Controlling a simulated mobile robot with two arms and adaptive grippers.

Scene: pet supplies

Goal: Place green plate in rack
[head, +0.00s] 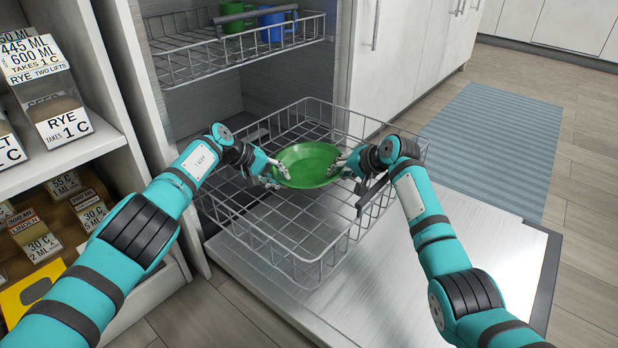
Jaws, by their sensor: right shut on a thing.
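The green plate (306,165) is a round, shallow dish with a raised rim. It is roughly level, over the middle of the lower wire rack (262,247), which is pulled out above the open dishwasher door. My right gripper (343,163) is shut on the plate's right rim. My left gripper (275,171) is at the plate's left rim, its fingers against or right beside the edge; whether they are closed on it is not clear. Whether the plate's underside touches the rack wires cannot be told.
An upper rack (240,52) holds a green cup (232,14) and a blue cup (272,24). Shelves with labelled containers (48,95) stand at the left. White cabinets (420,50) and a blue striped mat (497,140) are at the right. The lower rack's front is empty.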

